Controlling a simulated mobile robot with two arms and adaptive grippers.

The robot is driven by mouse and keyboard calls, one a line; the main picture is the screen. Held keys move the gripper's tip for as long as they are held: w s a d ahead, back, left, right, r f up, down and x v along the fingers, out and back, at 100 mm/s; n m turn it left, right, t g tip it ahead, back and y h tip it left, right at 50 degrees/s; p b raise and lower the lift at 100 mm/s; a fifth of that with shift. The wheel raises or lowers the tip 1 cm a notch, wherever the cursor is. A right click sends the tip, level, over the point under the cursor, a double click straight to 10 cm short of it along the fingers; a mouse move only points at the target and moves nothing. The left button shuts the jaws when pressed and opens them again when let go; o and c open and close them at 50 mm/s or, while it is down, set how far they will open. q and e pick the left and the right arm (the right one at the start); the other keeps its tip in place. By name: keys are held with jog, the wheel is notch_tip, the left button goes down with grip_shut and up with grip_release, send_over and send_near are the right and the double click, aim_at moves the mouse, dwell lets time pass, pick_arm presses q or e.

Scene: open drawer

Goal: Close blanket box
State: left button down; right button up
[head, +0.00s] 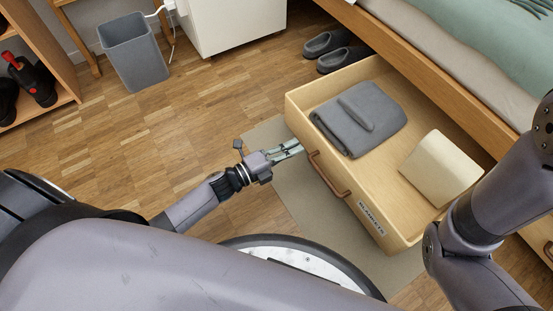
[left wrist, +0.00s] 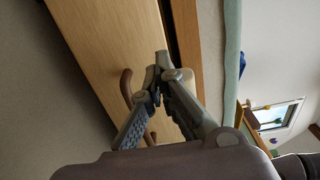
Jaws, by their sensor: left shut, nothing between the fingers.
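The blanket box (head: 297,120) is a light wooden drawer pulled out from under the bed, with a brown handle (head: 328,174) and the lettering "BLANKETS" on its front. A folded grey blanket (head: 380,118) and a cream block-shaped item (head: 440,168) lie inside. My left gripper (head: 298,148) is shut and empty, close to the drawer front just left of the handle; I cannot tell if it touches. In the left wrist view its fingertips (left wrist: 160,62) meet in front of the wooden front, beside the handle (left wrist: 126,88). My right arm shows at the right; its gripper is out of frame.
The bed (head: 440,75) stands above the drawer. Grey slippers (head: 338,52) sit on the floor at the drawer's far left side. A grey bin (head: 134,52), a white cabinet (head: 232,22) and a shelf with shoes (head: 35,82) stand farther back. The floor left of the drawer is clear.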

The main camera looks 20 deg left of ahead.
aim_at(317, 136)
pick_arm(q)
jog(key=b+x, duration=0.2)
jog(key=x, duration=0.3)
jog(key=shift+f, duration=0.1)
jog(key=shift+w+d, duration=0.15)
jog(key=shift+w, duration=0.05)
